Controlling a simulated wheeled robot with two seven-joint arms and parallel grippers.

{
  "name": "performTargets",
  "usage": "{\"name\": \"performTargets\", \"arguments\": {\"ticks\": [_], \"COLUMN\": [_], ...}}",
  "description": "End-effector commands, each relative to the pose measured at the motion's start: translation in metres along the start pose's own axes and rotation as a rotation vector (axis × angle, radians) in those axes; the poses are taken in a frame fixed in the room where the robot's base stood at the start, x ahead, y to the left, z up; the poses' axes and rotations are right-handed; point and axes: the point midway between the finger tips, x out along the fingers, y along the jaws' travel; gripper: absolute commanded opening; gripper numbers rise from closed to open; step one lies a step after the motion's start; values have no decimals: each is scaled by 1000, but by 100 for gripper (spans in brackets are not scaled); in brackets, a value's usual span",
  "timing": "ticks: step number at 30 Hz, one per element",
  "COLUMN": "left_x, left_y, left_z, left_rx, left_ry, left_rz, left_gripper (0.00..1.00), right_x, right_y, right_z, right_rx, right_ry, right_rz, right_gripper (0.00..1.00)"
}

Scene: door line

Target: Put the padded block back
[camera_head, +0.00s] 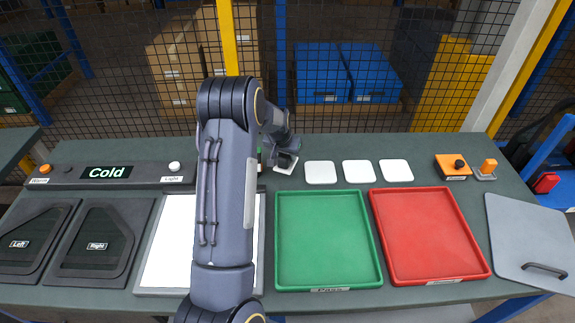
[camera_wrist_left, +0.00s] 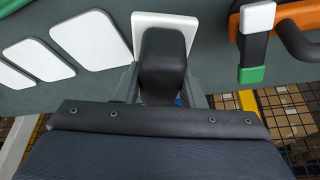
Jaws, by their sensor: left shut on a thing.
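The padded block (camera_wrist_left: 163,62) is a dark, rounded block between the fingers of my left gripper in the left wrist view. My left gripper (camera_head: 285,155) is shut on it, at the back of the table in the head view. The block is over a white square pad (camera_head: 287,166), the leftmost one visible in the row; this pad also shows in the left wrist view (camera_wrist_left: 178,20). I cannot tell whether the block touches the pad. My arm and gripper hide much of the block in the head view. My right gripper is not in view.
White pads (camera_head: 320,172) continue to the right. An orange-and-black item with a white-and-green piece (camera_wrist_left: 256,40) is beside the gripper. Green (camera_head: 278,240) and red (camera_head: 480,260) trays stand in front. A lit white panel (camera_head: 165,245) is partly behind my arm. Mesh fence (camera_head: 330,120) runs behind.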

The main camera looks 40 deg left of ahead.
Motion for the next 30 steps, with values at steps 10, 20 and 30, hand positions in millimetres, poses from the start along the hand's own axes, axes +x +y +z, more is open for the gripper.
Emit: {"name": "performTargets", "arguments": {"ticks": [10, 20, 30], "left_x": [34, 59, 62], "left_y": [-5, -5, -5], "left_z": [-10, 1, 2], "left_rx": [-1, 0, 0], "left_ry": [1, 3, 2], "left_rz": [0, 0, 0], "left_gripper": [15, 15, 44], "right_x": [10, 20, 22], "right_y": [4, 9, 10], "right_z": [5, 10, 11], "right_rx": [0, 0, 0], "right_ry": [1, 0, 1], "right_rz": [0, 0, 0], "right_gripper": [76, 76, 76]}}
